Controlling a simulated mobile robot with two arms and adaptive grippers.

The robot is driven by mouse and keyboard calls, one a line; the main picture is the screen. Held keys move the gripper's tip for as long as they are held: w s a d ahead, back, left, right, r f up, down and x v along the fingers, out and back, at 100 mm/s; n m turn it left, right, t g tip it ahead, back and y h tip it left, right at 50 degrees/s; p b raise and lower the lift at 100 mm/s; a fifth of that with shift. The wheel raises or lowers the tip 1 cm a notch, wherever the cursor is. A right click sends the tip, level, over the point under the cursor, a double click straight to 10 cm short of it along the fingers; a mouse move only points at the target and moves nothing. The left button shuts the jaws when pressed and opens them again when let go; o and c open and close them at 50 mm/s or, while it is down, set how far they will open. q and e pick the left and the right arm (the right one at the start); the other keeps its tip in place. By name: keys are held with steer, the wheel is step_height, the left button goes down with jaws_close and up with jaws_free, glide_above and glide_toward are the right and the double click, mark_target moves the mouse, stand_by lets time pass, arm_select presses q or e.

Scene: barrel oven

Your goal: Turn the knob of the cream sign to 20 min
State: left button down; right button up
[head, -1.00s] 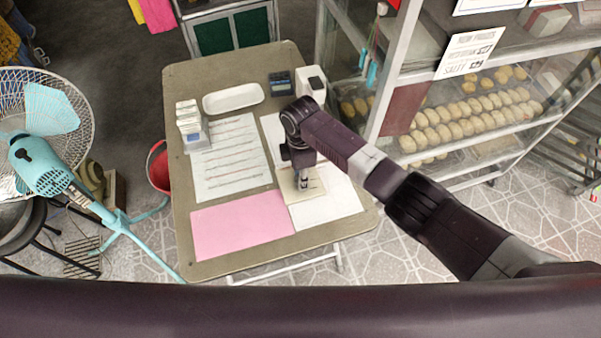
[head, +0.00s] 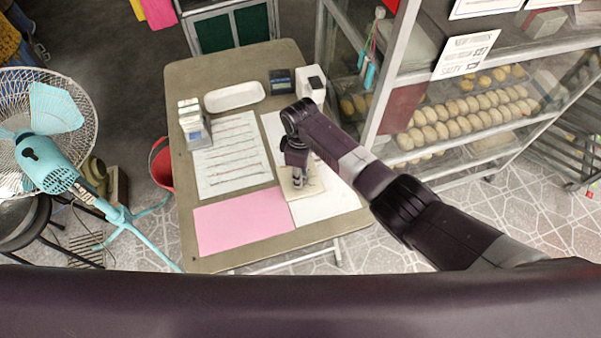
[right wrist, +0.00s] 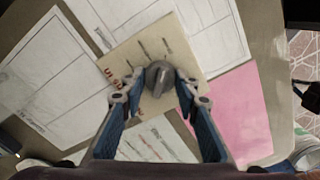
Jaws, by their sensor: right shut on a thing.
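The cream sign (head: 313,187) lies flat over the white papers on the table, below my right gripper. It also shows in the right wrist view (right wrist: 135,52), with small printed marks and some reddish lettering. Its dark grey knob (right wrist: 158,77) stands near its middle. My right gripper (right wrist: 160,82) has a fingertip at each side of the knob and is shut on it. In the head view the right gripper (head: 298,181) points down at the sign and hides the knob. Lettering near the fingers is partly covered and too small to read. My left gripper is not in view.
The table (head: 232,258) also holds a pink sheet (head: 243,220), printed papers, a white tray (head: 234,97), a card holder (head: 194,124) and a dark calculator-like box (head: 281,82). A glass bread cabinet (head: 470,115) stands right. A turquoise fan (head: 45,160) stands left.

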stand_by(0.3)
steer(key=o, duration=1.2)
steer(key=shift+c, duration=0.2)
steer(key=shift+r, duration=0.1)
step_height(320, 180, up, 12)
